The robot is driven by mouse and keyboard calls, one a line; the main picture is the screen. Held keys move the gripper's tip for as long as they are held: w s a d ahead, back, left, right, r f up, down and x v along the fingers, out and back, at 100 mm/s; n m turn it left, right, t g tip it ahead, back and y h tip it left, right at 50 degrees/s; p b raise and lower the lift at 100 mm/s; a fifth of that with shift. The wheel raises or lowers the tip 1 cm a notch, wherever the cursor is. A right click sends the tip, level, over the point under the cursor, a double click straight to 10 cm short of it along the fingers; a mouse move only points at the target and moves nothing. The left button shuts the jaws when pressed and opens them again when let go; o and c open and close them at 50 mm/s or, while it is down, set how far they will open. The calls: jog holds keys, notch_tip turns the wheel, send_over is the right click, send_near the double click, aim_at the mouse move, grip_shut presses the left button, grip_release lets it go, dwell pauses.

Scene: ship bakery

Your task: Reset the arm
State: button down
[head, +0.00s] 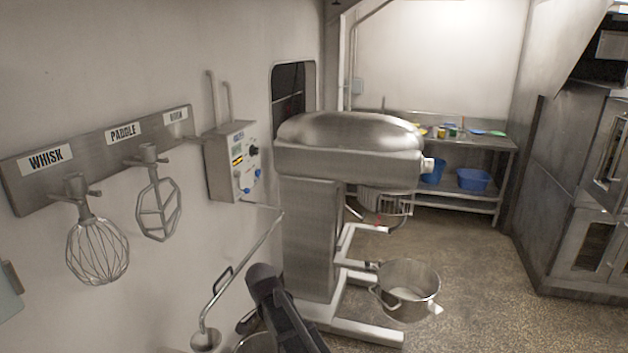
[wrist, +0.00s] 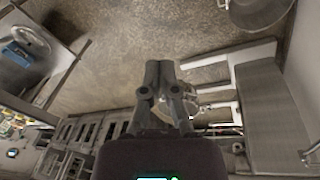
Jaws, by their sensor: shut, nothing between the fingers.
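My gripper shows in the wrist view (wrist: 160,68) with its two dark fingers together and nothing between them. It points out over the speckled floor, near the mixer's frame. In the head view a dark part of my arm (head: 280,305) shows at the bottom centre, in front of the mixer base. My gripper cannot be made out clearly in the head view.
A large steel mixer (head: 350,160) stands at centre, with a bowl (head: 408,285) low at its front. A whisk (head: 97,250) and a paddle (head: 158,208) hang on the left wall. A table (head: 470,143) stands behind. Floor at right is clear.

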jog(key=s+d+f+n+y+b, duration=0.1)
jog(key=s+d+n, duration=0.3)
jog(key=d, duration=0.9)
jog(key=s+d+f+n+y+b, duration=0.1)
jog(key=s+d+f+n+b, duration=0.1)
jog(key=d, duration=1.1)
jog(key=s+f+n, duration=0.1)
jog(key=s+n, duration=0.1)
jog(key=s, duration=0.1)
jog(key=shift+d+f+n+b, duration=0.2)
jog(key=shift+d+n+b, duration=0.1)
jog(key=shift+b, duration=0.05)
